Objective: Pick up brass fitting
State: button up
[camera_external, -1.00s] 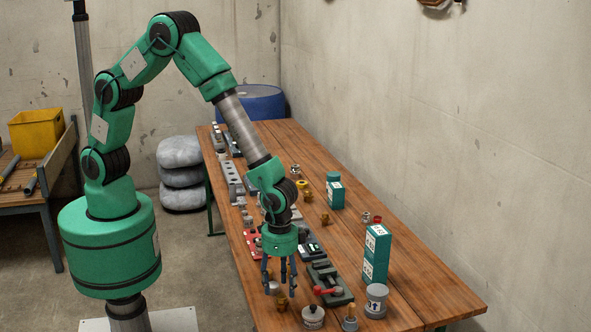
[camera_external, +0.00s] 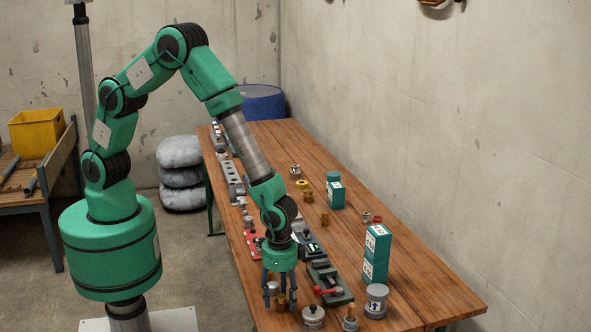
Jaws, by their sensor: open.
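A small brass fitting (camera_external: 281,303) stands on the wooden table near its front left edge. My gripper (camera_external: 280,298) points straight down at it, with its fingers open around or just beside the fitting. I cannot tell whether any finger touches it.
A white-lidded round tin (camera_external: 313,318) and a grey canister (camera_external: 376,301) stand at the front. A dark vise with a red handle (camera_external: 334,290) lies close right of my gripper. Teal boxes (camera_external: 376,253) stand farther right. The table's right side (camera_external: 425,285) is clear.

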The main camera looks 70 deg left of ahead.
aim_at(281, 296)
grip_shut()
jog(key=shift+r, duration=0.85)
notch_tip(281, 296, up, 2)
jog(key=shift+r+p, duration=0.2)
jog(key=shift+p, duration=0.35)
jog(key=s+a+r+p, duration=0.1)
jog(key=s+a, duration=0.9)
jog(key=s, duration=0.2)
jog(key=shift+s, duration=0.25)
